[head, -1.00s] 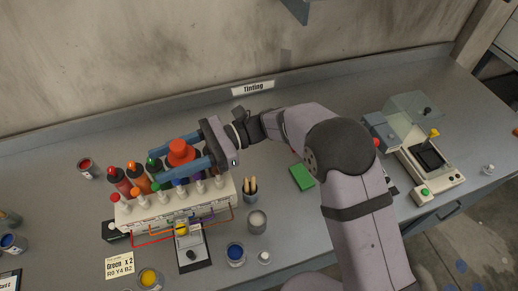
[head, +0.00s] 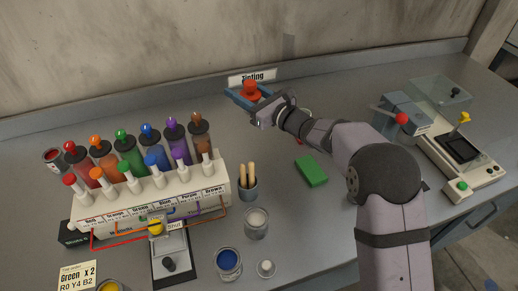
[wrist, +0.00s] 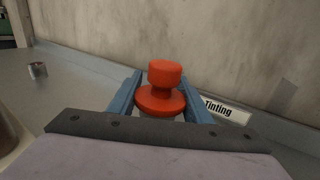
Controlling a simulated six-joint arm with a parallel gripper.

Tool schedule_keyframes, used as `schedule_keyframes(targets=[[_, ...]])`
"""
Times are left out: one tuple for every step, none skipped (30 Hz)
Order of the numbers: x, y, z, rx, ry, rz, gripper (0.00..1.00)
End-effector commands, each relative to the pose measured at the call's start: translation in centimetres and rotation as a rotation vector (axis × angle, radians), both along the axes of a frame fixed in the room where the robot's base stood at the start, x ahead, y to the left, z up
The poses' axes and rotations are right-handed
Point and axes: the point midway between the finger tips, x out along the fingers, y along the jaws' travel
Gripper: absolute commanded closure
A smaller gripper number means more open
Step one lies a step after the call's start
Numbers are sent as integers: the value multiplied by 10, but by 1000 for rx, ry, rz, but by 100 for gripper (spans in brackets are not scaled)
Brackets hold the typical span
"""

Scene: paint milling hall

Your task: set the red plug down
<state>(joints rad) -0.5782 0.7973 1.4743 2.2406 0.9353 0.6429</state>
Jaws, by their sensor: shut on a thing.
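The red plug (head: 250,91) is between the blue fingers of my gripper (head: 248,95), near the back of the bench by the wall. In the wrist view the red plug (wrist: 163,88) stands upright, with a round knob above a wider flange. My gripper (wrist: 162,98) is shut on it, one blue finger on each side. The plug's lower part is mostly hidden by my gripper. I cannot tell whether it touches the bench.
The Tinting sign (head: 252,77) is just behind the plug. The tinting dispenser (head: 150,205) with several coloured bottles stands at left. A cup with wooden sticks (head: 248,187) and a green block (head: 311,170) lie nearer.

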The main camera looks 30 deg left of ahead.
Motion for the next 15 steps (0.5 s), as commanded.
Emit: schedule_keyframes(targets=[[8, -5, -12, 2, 0, -25, 81], [11, -7, -14, 2, -1, -37, 81], [16, -9, -17, 3, -1, -52, 81], [18, -11, -19, 2, -1, -60, 81], [20, -12, -21, 2, -1, -67, 81], [22, -14, -22, 2, -1, -75, 81], [24, -14, -23, 2, -1, -79, 81], [24, -15, -23, 2, -2, -82, 81], [25, -15, -24, 2, -2, -84, 81], [25, -15, -24, 2, -2, -85, 81], [25, -15, -24, 2, -2, -86, 81], [25, -15, -25, 1, 0, -85, 81], [25, -15, -27, 1, 0, -85, 81], [25, -15, -30, 1, 1, -84, 81], [25, -15, -34, 1, 2, -84, 81]])
